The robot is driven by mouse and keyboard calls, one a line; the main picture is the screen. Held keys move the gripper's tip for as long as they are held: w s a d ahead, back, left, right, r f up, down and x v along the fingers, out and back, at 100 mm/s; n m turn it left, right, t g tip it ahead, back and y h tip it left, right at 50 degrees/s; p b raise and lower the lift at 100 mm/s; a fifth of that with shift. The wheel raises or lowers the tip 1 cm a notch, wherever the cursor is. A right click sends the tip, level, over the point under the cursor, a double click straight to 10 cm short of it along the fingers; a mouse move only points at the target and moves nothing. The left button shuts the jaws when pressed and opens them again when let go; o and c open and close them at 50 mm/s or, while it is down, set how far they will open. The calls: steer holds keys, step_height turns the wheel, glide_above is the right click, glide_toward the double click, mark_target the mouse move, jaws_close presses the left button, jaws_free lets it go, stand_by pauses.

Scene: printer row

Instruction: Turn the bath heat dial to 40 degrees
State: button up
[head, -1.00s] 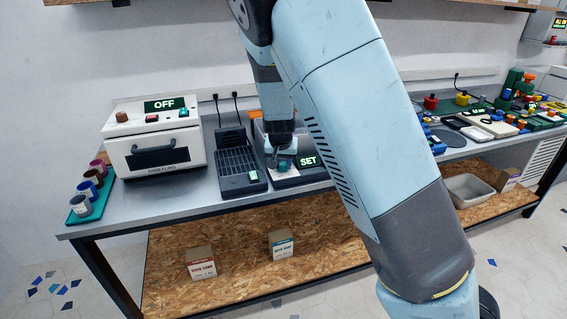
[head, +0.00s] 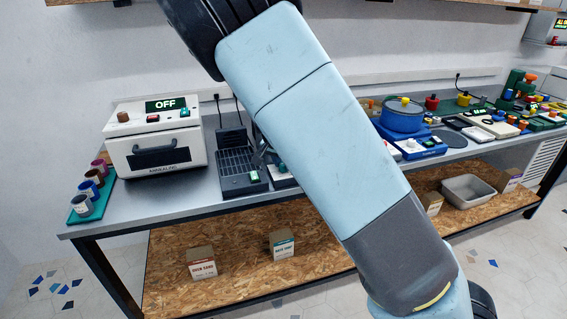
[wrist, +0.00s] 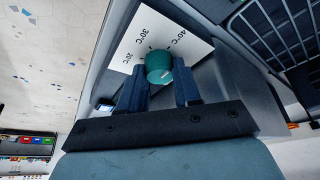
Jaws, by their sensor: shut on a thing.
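The teal bath heat dial (wrist: 158,66) sits at the middle of a white scale plate (wrist: 186,42) in the wrist view. The plate is marked 20, 30 and 40°C, with 40 at its upper right. My gripper (wrist: 160,88) is shut on the dial, one dark finger on each side. A small pale mark shows on the dial near its lower edge; I cannot tell which number the dial points to. In the head view my arm covers most of the bath (head: 284,182), and its display is hidden.
A dark slatted rack unit (head: 240,162) stands close left of the bath; its slats also fill the wrist view's upper right. Further left is a white oven (head: 155,150) reading OFF. A blue pot (head: 402,118) stands to the right. The shelf below holds small boxes.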

steer(key=shift+a, duration=0.1)
steer(key=o, duration=1)
steer(key=shift+o, duration=0.2)
steer(key=v, duration=1.3)
steer(key=shift+r, duration=0.25)
steer(key=shift+s, duration=0.15)
steer(key=s+d+r+n+g+y, duration=0.1)
steer(key=s+d+r+y, duration=0.15)
steer(key=s+d, duration=0.4)
steer(key=s+d+r+n+g+y, duration=0.1)
steer(key=s+d+r+y, duration=0.15)
steer(key=d, duration=0.75)
steer(key=s+d+r+n+t+h, duration=0.1)
steer(key=s+d+r, duration=0.1)
steer(key=s, duration=0.5)
steer(key=s+d+r+n+t+h, duration=0.1)
steer(key=s+d+r, duration=0.2)
steer(key=s, duration=0.4)
steer(key=s+d+r+n+t, duration=0.1)
steer(key=s+d+r+n, duration=0.1)
steer(key=s, duration=0.4)
steer(key=shift+s+d+r+t+h, duration=0.35)
steer(key=shift+s+r+t+h, duration=0.05)
steer(key=shift+r, duration=0.05)
